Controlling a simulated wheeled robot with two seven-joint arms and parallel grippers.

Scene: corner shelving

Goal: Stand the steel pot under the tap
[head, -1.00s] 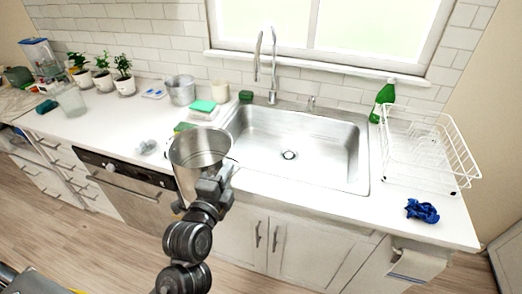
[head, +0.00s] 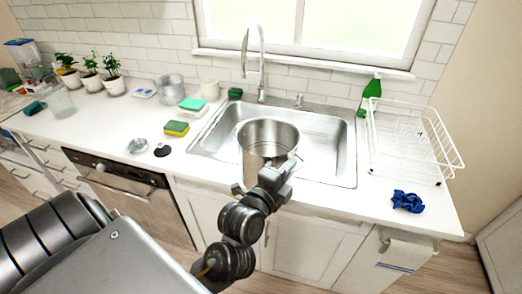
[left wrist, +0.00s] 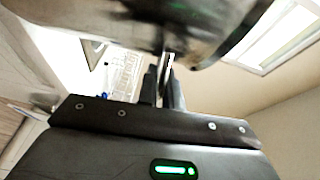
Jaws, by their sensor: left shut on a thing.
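The steel pot (head: 254,150) is upright in the head view, in front of the near part of the sink basin (head: 335,150). My left gripper (head: 275,172) is shut on its near side and holds it up. In the left wrist view the pot (left wrist: 190,30) is a blurred dark shape across the top, with the gripper fingers (left wrist: 163,85) at it. The tap (head: 262,62) rises behind the basin, its spout curving to the left. The pot is nearer to me than the spout. The pot's underside is hidden. My right gripper is not in view.
Sponges (head: 176,128), a strainer-like metal item (head: 137,145) and a black item (head: 162,150) lie left of the sink. A second metal pot (head: 170,90) stands behind them. A white dish rack (head: 405,150), green bottle (head: 371,92) and blue cloth (head: 408,201) are right.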

